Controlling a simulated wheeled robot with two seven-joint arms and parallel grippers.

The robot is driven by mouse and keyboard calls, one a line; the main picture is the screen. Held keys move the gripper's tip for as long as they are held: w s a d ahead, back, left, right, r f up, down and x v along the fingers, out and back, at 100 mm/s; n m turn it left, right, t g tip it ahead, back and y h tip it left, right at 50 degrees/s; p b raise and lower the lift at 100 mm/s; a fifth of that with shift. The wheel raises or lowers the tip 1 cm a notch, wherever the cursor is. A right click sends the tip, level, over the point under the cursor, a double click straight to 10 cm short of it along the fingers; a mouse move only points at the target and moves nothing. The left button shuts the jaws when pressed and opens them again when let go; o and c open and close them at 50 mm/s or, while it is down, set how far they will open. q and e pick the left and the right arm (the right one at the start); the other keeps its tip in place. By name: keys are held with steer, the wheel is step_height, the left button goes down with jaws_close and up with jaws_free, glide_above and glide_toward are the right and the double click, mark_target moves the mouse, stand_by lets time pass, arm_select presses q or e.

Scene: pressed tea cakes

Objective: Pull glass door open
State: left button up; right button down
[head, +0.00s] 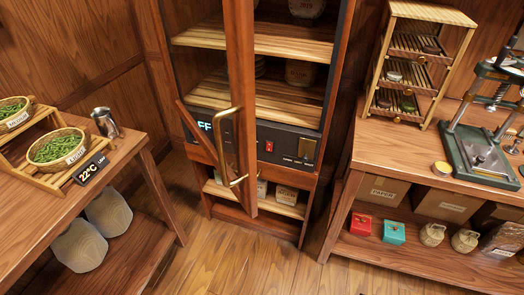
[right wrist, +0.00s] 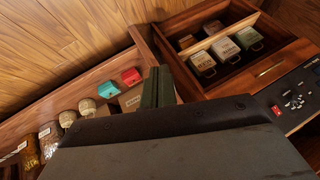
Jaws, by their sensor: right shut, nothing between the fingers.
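The glass door (head: 241,70) of the wooden cabinet stands ajar in the head view. Its upright wooden frame is swung out toward me, and its bottom rail (head: 203,136) slants back to the left side of the cabinet. A brass handle (head: 221,150) is on the door frame. My right gripper (right wrist: 158,84) shows only in the right wrist view, its dark fingers shut together and empty. The cabinet's lower compartment with boxes lies beyond it there. The door and handle cannot be made out in that view. My left gripper is in neither view.
A left table (head: 150,150) holds baskets of green leaves (head: 58,147) and a metal cup (head: 106,122). A right bench (head: 342,205) carries a small rack (head: 419,60) and a green press (head: 480,155). Wooden floor (head: 235,265) is clear before the cabinet.

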steer(key=w+a+r+m+t+y, duration=0.3)
steer(key=w+r, duration=0.8)
steer(key=r, duration=0.4)
steer(key=a+r+t+y, duration=0.1)
steer(key=a+r+y, duration=0.25)
steer(key=r, duration=0.75)
steer(key=s+a+r+m+y, duration=0.15)
steer(key=a+r, duration=0.25)
steer(key=r, duration=0.6)
steer(key=w+a+r+n+t+y, duration=0.1)
steer(key=a+r+y, duration=0.3)
steer(key=r, duration=0.7)
steer(key=w+a+p, duration=0.2)
steer(key=w+a, duration=0.2)
steer(key=a, duration=0.6)
steer(key=shift+a+f, duration=0.15)
steer(key=shift+a, duration=0.05)
steer(key=shift+s+a+m+p, duration=0.1)
steer(key=shift+m+p, duration=0.25)
